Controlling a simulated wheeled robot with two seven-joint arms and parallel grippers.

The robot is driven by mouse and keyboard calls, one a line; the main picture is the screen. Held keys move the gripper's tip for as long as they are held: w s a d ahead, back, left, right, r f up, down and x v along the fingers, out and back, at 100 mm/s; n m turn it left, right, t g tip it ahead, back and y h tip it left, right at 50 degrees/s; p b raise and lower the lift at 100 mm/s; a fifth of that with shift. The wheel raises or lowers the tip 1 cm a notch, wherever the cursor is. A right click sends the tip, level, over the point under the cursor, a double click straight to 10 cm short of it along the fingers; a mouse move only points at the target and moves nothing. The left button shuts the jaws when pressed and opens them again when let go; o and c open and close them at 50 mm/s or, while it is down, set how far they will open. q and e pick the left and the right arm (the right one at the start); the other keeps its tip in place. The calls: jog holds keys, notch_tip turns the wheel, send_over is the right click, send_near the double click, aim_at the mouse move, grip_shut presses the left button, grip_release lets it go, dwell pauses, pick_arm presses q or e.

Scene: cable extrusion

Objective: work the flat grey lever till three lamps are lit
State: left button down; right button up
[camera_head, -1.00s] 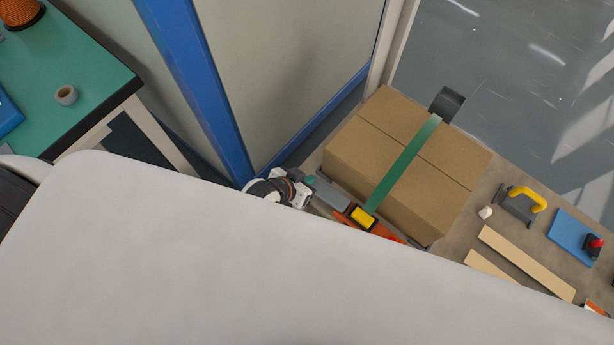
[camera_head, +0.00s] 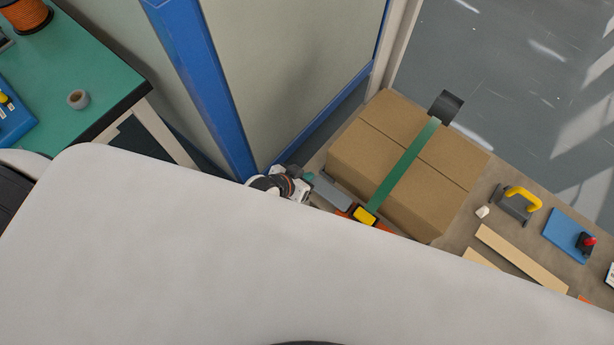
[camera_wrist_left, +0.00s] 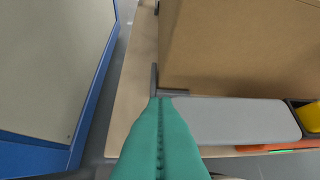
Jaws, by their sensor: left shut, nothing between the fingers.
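The flat grey lever (camera_head: 331,191) lies along the near side of a cardboard box, beside a yellow block (camera_head: 365,215) on an orange part. In the left wrist view the lever (camera_wrist_left: 240,121) is a pale grey plate with rounded corners, running right from my fingertips. My left gripper (camera_head: 309,177) is at the lever's left end. Its teal fingers (camera_wrist_left: 165,101) are shut with nothing between them; I cannot tell whether they touch the lever. A small bright green strip (camera_wrist_left: 284,151) shows below the orange part's edge; I cannot tell whether it is a lamp. My right gripper is out of view.
The cardboard box (camera_head: 380,160) with a green strap stands close behind the lever. A blue-framed panel (camera_head: 205,90) rises to the left. A yellow-handled tool (camera_head: 523,198), wooden strips (camera_head: 520,258) and a blue plate (camera_head: 567,240) lie right. A green table (camera_head: 75,60) is far left.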

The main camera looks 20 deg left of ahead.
pick_arm(q)
jog(key=a+v, duration=0.1)
jog(key=v, duration=0.9)
jog(key=shift+w+a, duration=0.25)
jog(key=shift+w, duration=0.1)
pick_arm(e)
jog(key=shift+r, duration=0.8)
